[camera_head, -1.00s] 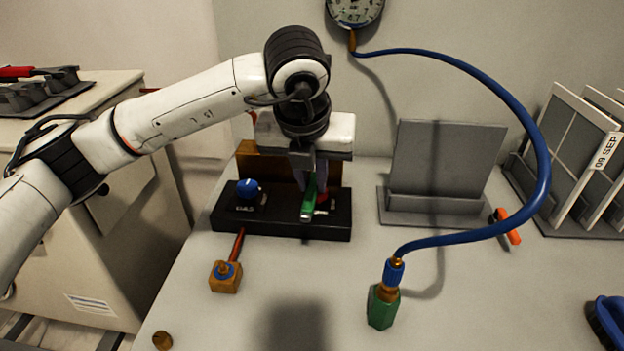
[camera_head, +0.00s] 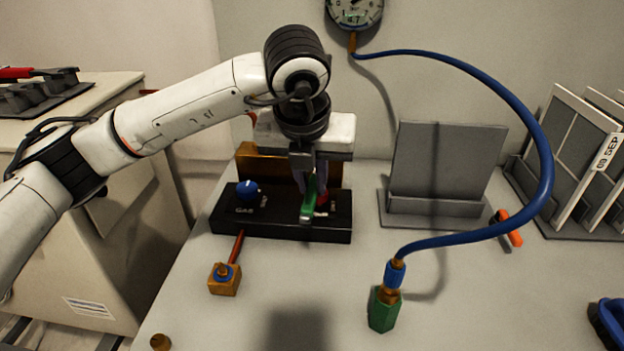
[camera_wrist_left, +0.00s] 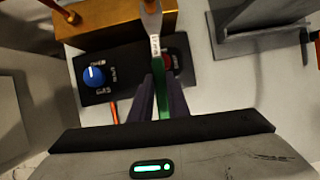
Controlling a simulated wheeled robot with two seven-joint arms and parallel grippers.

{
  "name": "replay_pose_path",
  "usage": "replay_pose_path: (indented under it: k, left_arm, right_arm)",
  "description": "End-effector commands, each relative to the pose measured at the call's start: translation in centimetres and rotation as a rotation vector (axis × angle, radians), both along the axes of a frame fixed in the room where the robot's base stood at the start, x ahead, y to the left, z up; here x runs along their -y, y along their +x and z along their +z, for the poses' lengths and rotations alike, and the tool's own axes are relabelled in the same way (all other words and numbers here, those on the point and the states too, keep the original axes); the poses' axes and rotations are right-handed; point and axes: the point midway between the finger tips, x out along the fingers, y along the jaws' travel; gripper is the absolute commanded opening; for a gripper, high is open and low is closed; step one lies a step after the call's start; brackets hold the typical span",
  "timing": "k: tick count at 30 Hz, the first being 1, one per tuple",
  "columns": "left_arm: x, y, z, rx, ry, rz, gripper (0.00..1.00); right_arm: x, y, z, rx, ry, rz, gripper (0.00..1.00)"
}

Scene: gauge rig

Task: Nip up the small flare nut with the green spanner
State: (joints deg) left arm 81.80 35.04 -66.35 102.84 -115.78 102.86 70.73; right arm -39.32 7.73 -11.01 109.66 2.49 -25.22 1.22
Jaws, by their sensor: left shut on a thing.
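My left gripper (camera_head: 309,184) is shut on the green spanner (camera_head: 308,207), above the black panel (camera_head: 280,230). In the left wrist view, the spanner's green handle (camera_wrist_left: 160,95) lies between the fingers. Its bare metal shank (camera_wrist_left: 153,25) reaches over the brass-coloured block (camera_wrist_left: 112,24), and its head runs to the top edge, so I cannot tell whether it touches a nut. A small copper-coloured fitting (camera_wrist_left: 72,17) on a tube shows at the block's left end. I cannot identify the small flare nut for certain. My right gripper is out of view.
The panel carries a blue knob (camera_head: 248,191) and a red knob (camera_head: 322,199), partly hidden. A blue hose (camera_head: 520,105) arcs from the gauge (camera_head: 355,10) to a green hex-based fitting (camera_head: 383,308). A small brass valve block (camera_head: 225,279) stands in front. A grey stand (camera_head: 445,165) is to the right.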

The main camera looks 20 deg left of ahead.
Motion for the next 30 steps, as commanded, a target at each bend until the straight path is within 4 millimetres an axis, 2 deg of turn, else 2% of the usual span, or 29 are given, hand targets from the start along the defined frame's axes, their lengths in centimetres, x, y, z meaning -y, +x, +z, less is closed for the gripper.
replay_pose_path:
  k: [30]
  left_arm:
    - [-0.3,1.8,0.1,0.002,-0.001,0.0,0.0]
  right_arm:
    - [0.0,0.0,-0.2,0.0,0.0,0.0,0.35]
